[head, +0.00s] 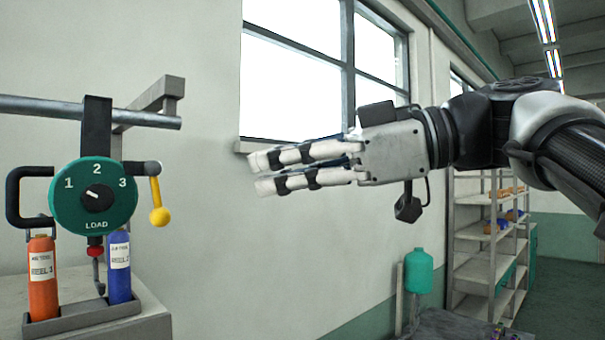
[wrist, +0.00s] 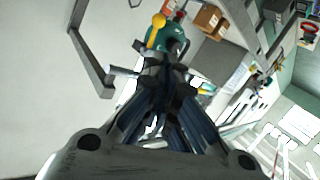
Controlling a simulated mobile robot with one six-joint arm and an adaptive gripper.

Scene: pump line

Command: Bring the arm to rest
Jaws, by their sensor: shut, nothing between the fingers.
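My gripper (head: 262,172) is in the middle of the head view, raised in front of the wall and window. It points left, and its white fingers lie close together with nothing between them. My arm reaches in from the right edge. In the wrist view my gripper (wrist: 165,75) shows as dark fingers, foreshortened and partly blocking the view. The green load dial (head: 96,198), marked 1, 2 and 3, hangs left of the fingertips, clearly apart from them. It also shows in the wrist view (wrist: 177,36), partly hidden behind the fingers.
A yellow knob (head: 159,216) on a lever sticks out from the dial towards my gripper. An orange cylinder (head: 43,280) and a blue cylinder (head: 119,268) stand in a tray below. A teal bottle (head: 419,271) and shelves (head: 485,245) stand lower right. Air around my gripper is clear.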

